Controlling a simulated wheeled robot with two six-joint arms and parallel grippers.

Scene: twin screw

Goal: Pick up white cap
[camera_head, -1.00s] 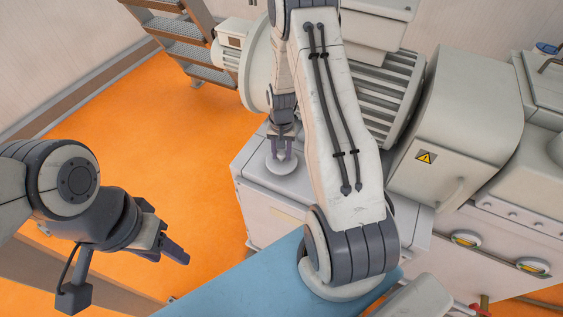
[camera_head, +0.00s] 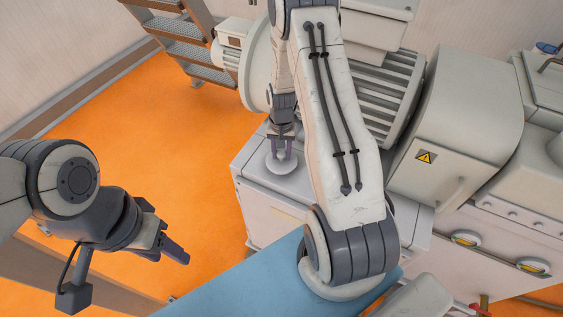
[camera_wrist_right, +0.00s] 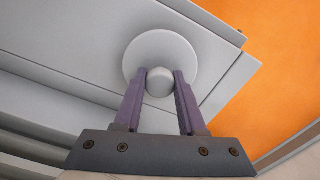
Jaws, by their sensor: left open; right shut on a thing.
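The white cap (camera_wrist_right: 160,48) is a round disc with a knob on top. In the right wrist view, the knob sits between the two purple fingers of my right gripper (camera_wrist_right: 161,88), which is shut on it. In the head view, the cap (camera_head: 282,166) is at the top of the pale cabinet, below my right gripper (camera_head: 281,148). I cannot tell whether the cap touches the surface. My left gripper (camera_head: 174,250) is open and empty over the floor at the left, well away from the cap.
The pale cabinet top (camera_head: 253,161) has bare room left of the cap. A ribbed grey machine (camera_head: 395,90) and a housing with a warning label (camera_head: 465,125) stand to the right. A blue surface (camera_head: 245,285) lies in front. Orange floor (camera_head: 150,130) is open at left.

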